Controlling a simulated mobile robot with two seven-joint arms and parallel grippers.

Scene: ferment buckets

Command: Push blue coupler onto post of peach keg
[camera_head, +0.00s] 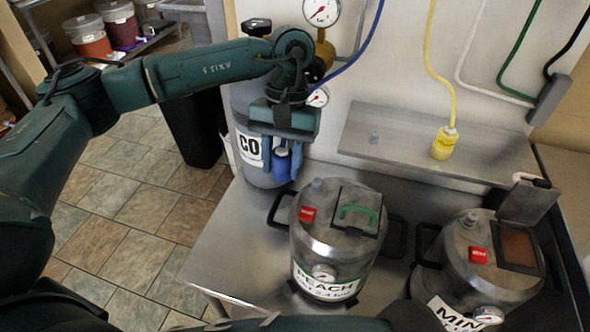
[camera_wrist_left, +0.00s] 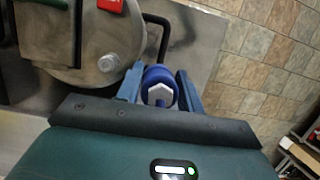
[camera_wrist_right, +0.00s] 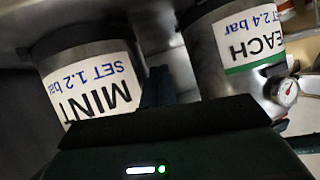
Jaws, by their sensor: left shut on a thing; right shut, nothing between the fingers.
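The blue coupler (camera_head: 281,166) is held between the fingers of my left gripper (camera_head: 284,150), in the air behind and left of the peach keg (camera_head: 330,255). The left wrist view also shows the blue coupler (camera_wrist_left: 158,84) between the two blue fingers. The post (camera_head: 316,186) is a short grey stub on the keg's lid, near the back left. It shows in the left wrist view (camera_wrist_left: 108,63), left of the coupler and apart from it. My right gripper (camera_wrist_right: 158,85) is shut and empty, low beside the kegs' labelled fronts; its tips are partly hidden.
The mint keg (camera_head: 460,262) stands right of the peach keg on the steel table (camera_head: 225,250). A yellow coupler (camera_head: 444,143) rests on a shelf (camera_head: 385,140) behind. A CO gas cylinder (camera_head: 245,125) stands behind the left gripper. The peach keg has black side handles and a green lid handle (camera_head: 357,212).

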